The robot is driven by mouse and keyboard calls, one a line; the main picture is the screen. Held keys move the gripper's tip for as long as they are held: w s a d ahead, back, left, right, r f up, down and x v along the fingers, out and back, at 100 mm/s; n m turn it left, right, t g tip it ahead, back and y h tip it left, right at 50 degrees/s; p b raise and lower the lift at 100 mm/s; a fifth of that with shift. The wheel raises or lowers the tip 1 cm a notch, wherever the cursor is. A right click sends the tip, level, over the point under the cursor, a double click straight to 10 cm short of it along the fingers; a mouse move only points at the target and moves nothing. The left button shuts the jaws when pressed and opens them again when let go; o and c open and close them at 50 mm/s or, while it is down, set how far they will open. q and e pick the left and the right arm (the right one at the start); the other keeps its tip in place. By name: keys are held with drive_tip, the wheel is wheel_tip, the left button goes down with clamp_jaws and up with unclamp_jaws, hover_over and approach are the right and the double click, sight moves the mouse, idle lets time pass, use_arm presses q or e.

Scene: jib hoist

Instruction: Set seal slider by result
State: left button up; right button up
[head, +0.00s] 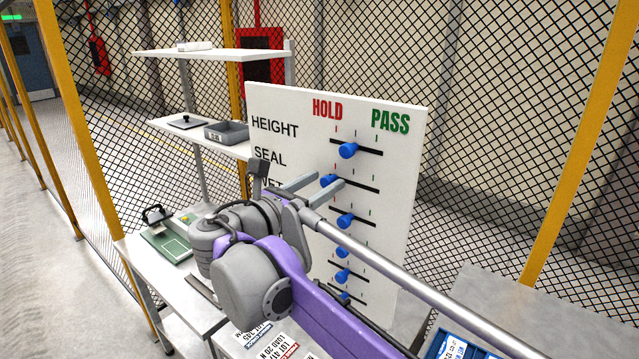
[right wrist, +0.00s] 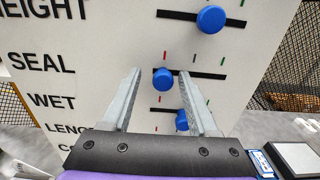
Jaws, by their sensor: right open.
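The white board (head: 400,110) carries rows of blue slider knobs on black slots, with HOLD in red at left and PASS in green at right. The SEAL knob (head: 327,181) sits near the left, HOLD end of its slot; it also shows in the right wrist view (right wrist: 163,79). My right gripper (head: 331,180) is open at the board. Contact cannot be told. My left gripper is not in view.
A shelf (head: 215,140) with a grey bin (head: 226,131) stands behind at left. A green device (head: 168,246) sits on the table. Mesh fencing encloses the area.

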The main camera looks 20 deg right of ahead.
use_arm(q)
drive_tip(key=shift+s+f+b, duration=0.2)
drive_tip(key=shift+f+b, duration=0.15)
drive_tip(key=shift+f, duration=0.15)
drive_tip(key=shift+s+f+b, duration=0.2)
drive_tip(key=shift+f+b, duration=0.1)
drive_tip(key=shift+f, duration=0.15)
use_arm(e)
drive_tip(key=v, duration=1.1)
drive_tip(key=shift+w, duration=0.1)
drive_tip(key=s+d+f+m+g+y, duration=0.1)
drive_tip(key=s+d+f+m+y, duration=0.15)
drive_tip(key=f, duration=0.55)
drive_tip(key=s+d+f+m+g+y, duration=0.2)
drive_tip(key=s+d+f+m, duration=0.15)
drive_tip(key=f, duration=0.35)
drive_tip(key=s+d+f+m+g+y, duration=0.1)
drive_tip(key=s+d+f+m+y, duration=0.2)
drive_tip(key=f, duration=0.5)
drive_tip(key=s+a+f+m+y, duration=0.1)
drive_tip(key=s+f+m+y, duration=0.3)
drive_tip(key=f+m, duration=0.3)
drive_tip(key=s+a+f+m+y, duration=0.2)
drive_tip(key=s+f+m+y, duration=0.2)
drive_tip(key=f+m, duration=0.4)
drive_tip(key=shift+s+a+f, duration=0.35)
drive_tip(key=shift+s+f, duration=0.4)
drive_tip(key=shift+f, duration=0.3)
